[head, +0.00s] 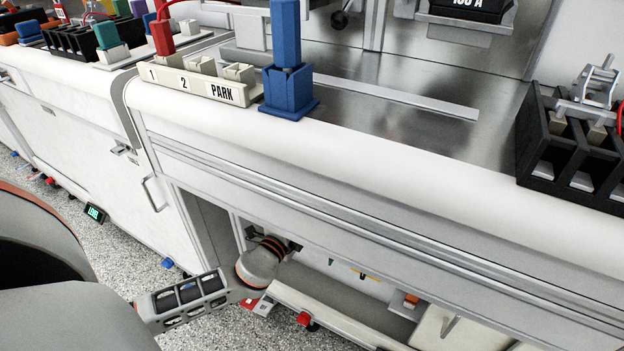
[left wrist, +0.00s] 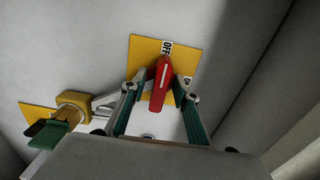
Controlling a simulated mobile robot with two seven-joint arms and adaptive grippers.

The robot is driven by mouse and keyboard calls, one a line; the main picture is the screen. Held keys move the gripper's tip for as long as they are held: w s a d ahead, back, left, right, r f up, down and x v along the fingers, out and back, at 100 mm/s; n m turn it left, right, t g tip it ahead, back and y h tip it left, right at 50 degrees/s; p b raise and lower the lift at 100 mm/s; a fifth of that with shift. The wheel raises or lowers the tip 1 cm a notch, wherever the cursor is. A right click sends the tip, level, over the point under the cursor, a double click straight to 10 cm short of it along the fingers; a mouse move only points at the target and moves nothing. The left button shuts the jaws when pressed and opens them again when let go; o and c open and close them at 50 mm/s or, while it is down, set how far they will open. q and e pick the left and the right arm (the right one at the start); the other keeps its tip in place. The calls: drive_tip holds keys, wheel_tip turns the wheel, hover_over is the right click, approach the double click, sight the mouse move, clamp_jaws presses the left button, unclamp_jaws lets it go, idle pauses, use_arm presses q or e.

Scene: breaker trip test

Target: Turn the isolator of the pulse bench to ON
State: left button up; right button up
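In the left wrist view the isolator's red handle (left wrist: 160,80) stands on a yellow plate (left wrist: 142,52). The handle's end points at the OFF label (left wrist: 167,47); the ON label (left wrist: 187,80) is to its right. My left gripper (left wrist: 161,82) is open, with one finger on each side of the handle; a narrow gap seems to remain. In the head view my left arm reaches under the bench (head: 330,190), and the gripper and isolator are hidden there. My right gripper is in neither view.
Left of the isolator, a brass-coloured fitting (left wrist: 75,105) with a green tab (left wrist: 50,135) sits on another yellow plate (left wrist: 38,115). On the bench top are a PARK holder (head: 195,88), a blue block (head: 288,92) and a black slotted block (head: 570,150).

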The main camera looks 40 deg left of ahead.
use_arm(q)
clamp_jaws()
